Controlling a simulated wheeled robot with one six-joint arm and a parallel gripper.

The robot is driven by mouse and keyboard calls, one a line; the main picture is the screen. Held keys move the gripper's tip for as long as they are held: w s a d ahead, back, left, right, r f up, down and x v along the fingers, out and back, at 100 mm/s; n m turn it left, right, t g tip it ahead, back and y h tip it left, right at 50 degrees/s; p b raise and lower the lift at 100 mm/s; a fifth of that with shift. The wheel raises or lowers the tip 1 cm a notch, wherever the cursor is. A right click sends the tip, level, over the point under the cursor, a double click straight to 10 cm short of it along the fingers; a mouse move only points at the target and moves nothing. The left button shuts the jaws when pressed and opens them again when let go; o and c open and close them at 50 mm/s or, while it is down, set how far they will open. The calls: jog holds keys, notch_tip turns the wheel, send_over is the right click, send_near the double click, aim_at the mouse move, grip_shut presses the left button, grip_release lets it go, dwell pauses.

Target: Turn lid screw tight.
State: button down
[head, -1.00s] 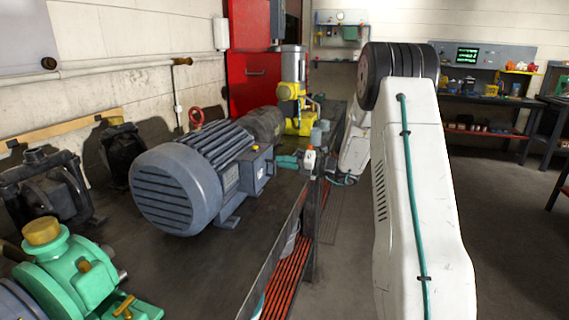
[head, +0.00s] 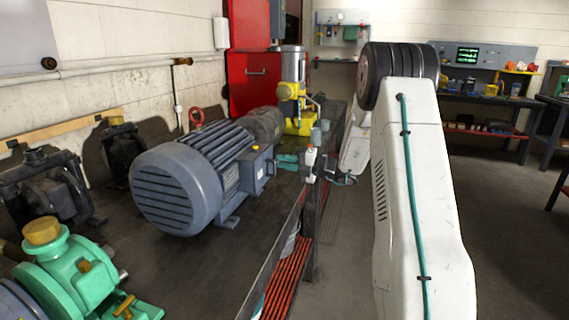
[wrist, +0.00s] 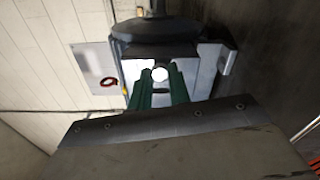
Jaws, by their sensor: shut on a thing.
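A blue-grey finned motor (head: 185,180) lies on the bench with a terminal box (head: 258,172) on its right side. My gripper (head: 280,162) reaches the box's outer face from the right, its green fingers level. In the wrist view my gripper's fingers (wrist: 161,88) point at the pale box face (wrist: 135,70). A bright round screw head (wrist: 160,74) shows between the fingertips, and they are shut on it. The screw is hidden in the head view. How deep it sits in the lid cannot be told.
A yellow device (head: 297,108) stands behind, and a green pump (head: 75,270) at front left. The floor right of the bench is open.

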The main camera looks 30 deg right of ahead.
jog(key=shift+d+f, duration=0.1)
jog(key=c, duration=1.3)
grip_release()
jog(key=shift+s+d, duration=0.1)
jog(key=shift+d, duration=0.05)
jog(key=v, duration=0.7)
jog(key=shift+s, duration=0.3)
jog(key=shift+d, duration=0.1)
